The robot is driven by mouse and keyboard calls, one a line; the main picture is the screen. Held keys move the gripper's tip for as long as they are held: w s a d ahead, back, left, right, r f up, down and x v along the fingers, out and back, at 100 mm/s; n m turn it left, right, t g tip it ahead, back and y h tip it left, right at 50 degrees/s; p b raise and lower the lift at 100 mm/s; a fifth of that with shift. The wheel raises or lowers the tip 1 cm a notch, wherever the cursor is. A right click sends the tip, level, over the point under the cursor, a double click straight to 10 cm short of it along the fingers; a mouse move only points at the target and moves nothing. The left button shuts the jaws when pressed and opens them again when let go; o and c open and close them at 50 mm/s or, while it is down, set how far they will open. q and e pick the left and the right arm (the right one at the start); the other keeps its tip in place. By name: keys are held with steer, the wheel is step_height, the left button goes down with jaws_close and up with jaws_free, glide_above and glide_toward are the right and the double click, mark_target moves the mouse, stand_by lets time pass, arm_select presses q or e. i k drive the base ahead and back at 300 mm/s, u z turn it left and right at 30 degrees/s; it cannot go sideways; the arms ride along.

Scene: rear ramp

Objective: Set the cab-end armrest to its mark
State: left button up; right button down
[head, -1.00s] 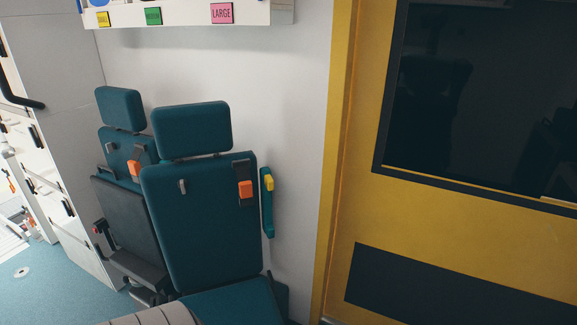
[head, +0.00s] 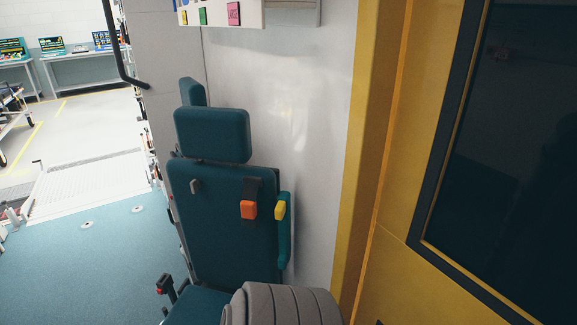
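A teal seat (head: 222,236) with a separate headrest (head: 212,134) stands against the white wall in the head view. A narrow teal armrest (head: 285,250) is folded upright along the right side of its backrest. A yellow piece (head: 280,210) sits at the armrest's upper part. I cannot make out a mark for the armrest. An orange buckle (head: 248,209) hangs on a dark strap on the backrest. The seat cushion (head: 200,306) shows only in part at the bottom edge. Neither of my grippers is in view.
A second seat's headrest (head: 191,92) shows behind the first. A yellow door frame (head: 368,160) and dark window (head: 510,170) stand close on the right. A shelf with coloured labels (head: 220,13) is above. Open blue floor (head: 80,270) and a ramp (head: 90,184) lie left.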

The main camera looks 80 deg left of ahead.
mark_target(282, 210)
steer(key=u, duration=1)
steer(key=i, duration=0.55)
steer(key=u, duration=0.95)
